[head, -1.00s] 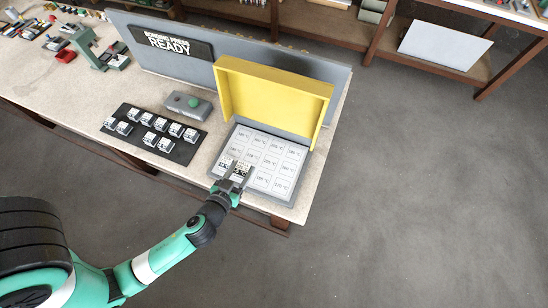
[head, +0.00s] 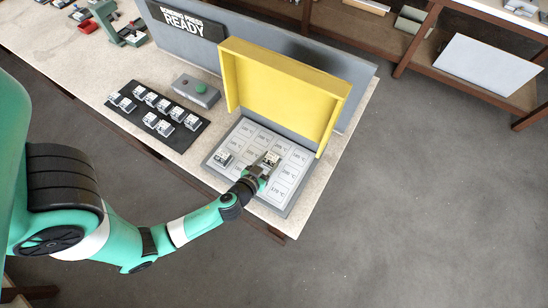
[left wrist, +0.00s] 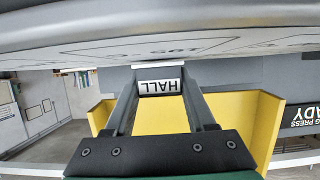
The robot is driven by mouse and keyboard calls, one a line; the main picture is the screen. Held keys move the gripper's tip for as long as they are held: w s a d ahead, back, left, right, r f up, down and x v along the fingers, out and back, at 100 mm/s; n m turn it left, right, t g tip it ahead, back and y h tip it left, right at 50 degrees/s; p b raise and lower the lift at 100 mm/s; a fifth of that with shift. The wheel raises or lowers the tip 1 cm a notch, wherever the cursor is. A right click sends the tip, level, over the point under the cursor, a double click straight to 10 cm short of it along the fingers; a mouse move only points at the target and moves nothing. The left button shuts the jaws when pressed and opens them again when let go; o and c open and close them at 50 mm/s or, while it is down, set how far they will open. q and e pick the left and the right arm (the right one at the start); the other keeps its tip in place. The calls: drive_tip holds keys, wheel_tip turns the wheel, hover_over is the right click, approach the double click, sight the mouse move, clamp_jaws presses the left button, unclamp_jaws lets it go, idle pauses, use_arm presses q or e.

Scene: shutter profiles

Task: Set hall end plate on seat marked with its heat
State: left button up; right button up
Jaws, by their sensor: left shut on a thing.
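The hall end plate (head: 271,158) is a small pale block with a white label; in the left wrist view the label reads HALL, upside down (left wrist: 159,86). My left gripper (head: 265,170) is shut on it, with a finger on either side, over the right half of the grey seat plate (head: 213,162). The seats carry printed temperatures in °C; the arm and gripper cover some of them. I cannot tell whether the block touches a seat. My right gripper is not in view.
A raised yellow cover (head: 285,88) stands behind the seats, before a grey panel with a READY sign (head: 186,20). A black mat (head: 150,131) with several similar blocks lies left. A grey box with a green button (head: 197,90) stands behind it. The table's front edge is close.

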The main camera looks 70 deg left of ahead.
use_arm(q)
drive_tip(key=shift+s+d+f, duration=0.1)
drive_tip(key=shift+s, duration=0.1)
drive_tip(key=shift+w, duration=0.1)
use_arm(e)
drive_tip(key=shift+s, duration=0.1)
use_arm(q)
drive_tip(key=shift+f, duration=0.15)
drive_tip(key=o, duration=1.3)
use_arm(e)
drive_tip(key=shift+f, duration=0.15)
